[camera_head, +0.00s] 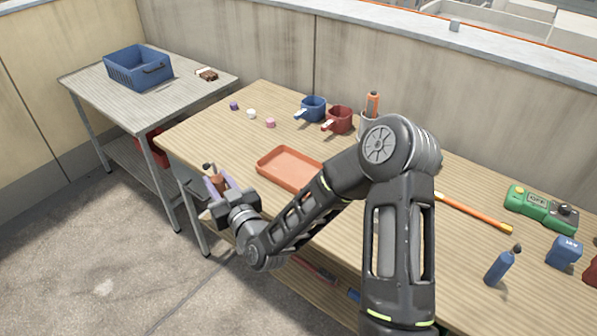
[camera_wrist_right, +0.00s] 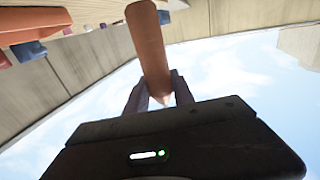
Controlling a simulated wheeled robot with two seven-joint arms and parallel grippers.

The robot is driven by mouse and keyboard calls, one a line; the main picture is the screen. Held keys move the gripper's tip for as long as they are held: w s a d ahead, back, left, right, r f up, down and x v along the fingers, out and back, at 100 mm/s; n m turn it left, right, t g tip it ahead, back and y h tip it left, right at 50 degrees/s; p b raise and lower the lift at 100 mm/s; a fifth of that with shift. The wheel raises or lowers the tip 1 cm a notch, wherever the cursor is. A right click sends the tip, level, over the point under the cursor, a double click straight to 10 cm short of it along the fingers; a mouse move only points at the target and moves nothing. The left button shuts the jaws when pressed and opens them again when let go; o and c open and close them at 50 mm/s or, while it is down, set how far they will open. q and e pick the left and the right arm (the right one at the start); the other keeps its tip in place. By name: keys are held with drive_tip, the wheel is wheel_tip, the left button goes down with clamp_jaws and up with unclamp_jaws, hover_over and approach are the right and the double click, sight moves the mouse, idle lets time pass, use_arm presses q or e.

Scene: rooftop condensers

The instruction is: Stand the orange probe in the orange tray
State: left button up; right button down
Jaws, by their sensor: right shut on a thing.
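My right gripper (camera_head: 214,184) is shut on the orange probe (camera_head: 217,183), beyond the table's left front edge. The probe has a dark tip, looks roughly upright in the head view, and its lower part is hidden by the gripper. In the right wrist view the orange-brown probe (camera_wrist_right: 150,50) rises from between the fingers (camera_wrist_right: 158,92). The orange tray (camera_head: 287,166) is a shallow rectangle lying on the table, to the right of the gripper; it looks empty, with its right part hidden behind my right arm. My left gripper is not in view.
Blue (camera_head: 312,107) and red (camera_head: 339,119) cups and a grey holder (camera_head: 366,122) with an orange item stand behind the tray. Small caps (camera_head: 251,114) lie back left. A blue bottle (camera_head: 499,267), orange bar (camera_head: 477,213) and green box (camera_head: 540,208) are right. A side table holds a blue basket (camera_head: 138,70).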

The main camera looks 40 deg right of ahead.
use_arm(q)
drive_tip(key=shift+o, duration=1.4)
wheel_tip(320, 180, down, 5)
drive_tip(key=b, duration=0.4)
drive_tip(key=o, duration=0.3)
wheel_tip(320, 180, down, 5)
drive_tip(key=b, duration=0.4)
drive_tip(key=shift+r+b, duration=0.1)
drive_tip(key=shift+b, duration=0.25)
use_arm(e)
drive_tip(key=w+d+m+h, duration=0.2)
drive_tip(key=d+h, duration=0.1)
drive_tip(key=d, duration=0.5)
drive_tip(key=w+d+m+h, duration=0.1)
drive_tip(key=w+d+h, duration=0.15)
drive_tip(key=d, duration=0.65)
use_arm(q)
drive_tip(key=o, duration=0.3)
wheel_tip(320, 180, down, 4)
drive_tip(key=b, duration=0.4)
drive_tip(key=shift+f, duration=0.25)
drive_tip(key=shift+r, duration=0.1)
use_arm(e)
drive_tip(key=d+r+m+g+h, duration=0.2)
drive_tip(key=d+r, duration=0.3)
drive_tip(key=d, duration=0.5)
drive_tip(key=shift+s+d, duration=0.4)
drive_tip(key=shift+s, duration=0.05)
drive_tip(key=shift+f, duration=0.1)
